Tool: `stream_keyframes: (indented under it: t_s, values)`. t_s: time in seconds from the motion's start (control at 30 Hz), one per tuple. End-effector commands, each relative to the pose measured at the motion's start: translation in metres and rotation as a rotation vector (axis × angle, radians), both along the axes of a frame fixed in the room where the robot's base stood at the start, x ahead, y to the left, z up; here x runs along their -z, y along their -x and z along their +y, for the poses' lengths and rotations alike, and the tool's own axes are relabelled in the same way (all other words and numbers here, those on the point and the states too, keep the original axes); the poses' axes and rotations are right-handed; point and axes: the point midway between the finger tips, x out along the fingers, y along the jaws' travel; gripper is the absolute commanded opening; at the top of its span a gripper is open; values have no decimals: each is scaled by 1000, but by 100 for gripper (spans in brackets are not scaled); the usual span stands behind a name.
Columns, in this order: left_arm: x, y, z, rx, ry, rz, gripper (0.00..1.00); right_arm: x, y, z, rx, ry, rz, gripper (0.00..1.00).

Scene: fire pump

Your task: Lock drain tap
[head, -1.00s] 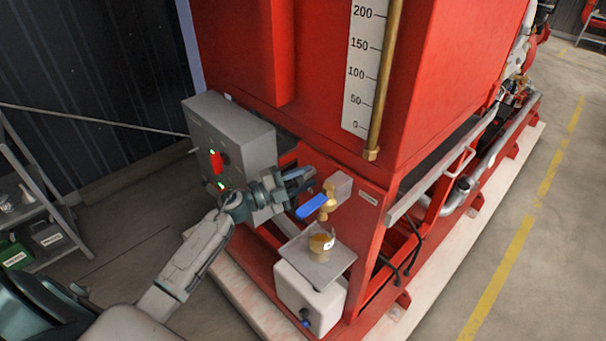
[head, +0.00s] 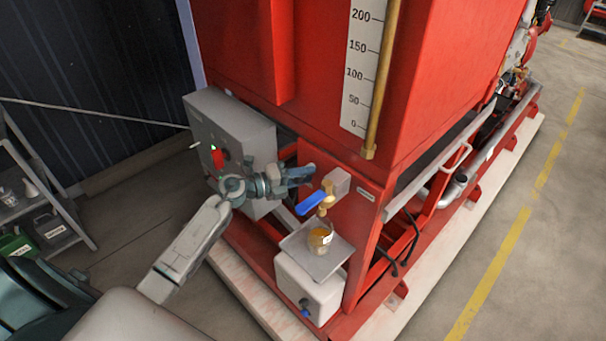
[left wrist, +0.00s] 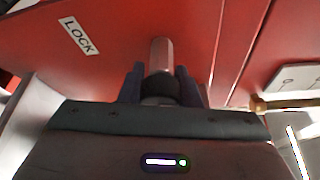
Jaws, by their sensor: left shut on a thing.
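The drain tap (head: 327,200) is brass with a blue lever handle (head: 311,203), on the red panel of the tank frame. The lever slants down to the left. My left gripper (head: 305,173) is just above and left of the lever, near the panel. In the left wrist view, the gripper (left wrist: 160,88) is shut on a round metal pin (left wrist: 161,55) that stands out from the red panel, with a dark collar between the fingers. A white LOCK label (left wrist: 79,36) is on the panel left of the pin. My right gripper is not in view.
A glass jar (head: 320,236) with amber liquid stands on a grey plate (head: 334,264) under the tap, over a white canister (head: 303,288). A grey control box (head: 238,132) with a red switch is left of the panel. The floor at right is clear.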

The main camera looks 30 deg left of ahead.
Motion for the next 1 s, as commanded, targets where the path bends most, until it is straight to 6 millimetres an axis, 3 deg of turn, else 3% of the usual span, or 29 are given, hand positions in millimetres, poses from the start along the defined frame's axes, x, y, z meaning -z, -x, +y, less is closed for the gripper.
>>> stream_keyframes:
  t_s: [0.43, 0.47, 0.57, 1.0]
  values:
    - [2, 1, 0, 0, -13, -2, 7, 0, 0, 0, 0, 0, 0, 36]
    - [2, 1, 0, 0, -12, -1, 32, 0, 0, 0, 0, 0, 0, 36]
    - [2, 1, 0, 0, -12, -1, 52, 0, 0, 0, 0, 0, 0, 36]
    - [3, 7, 6, 0, -12, -3, 52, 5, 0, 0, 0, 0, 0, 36]
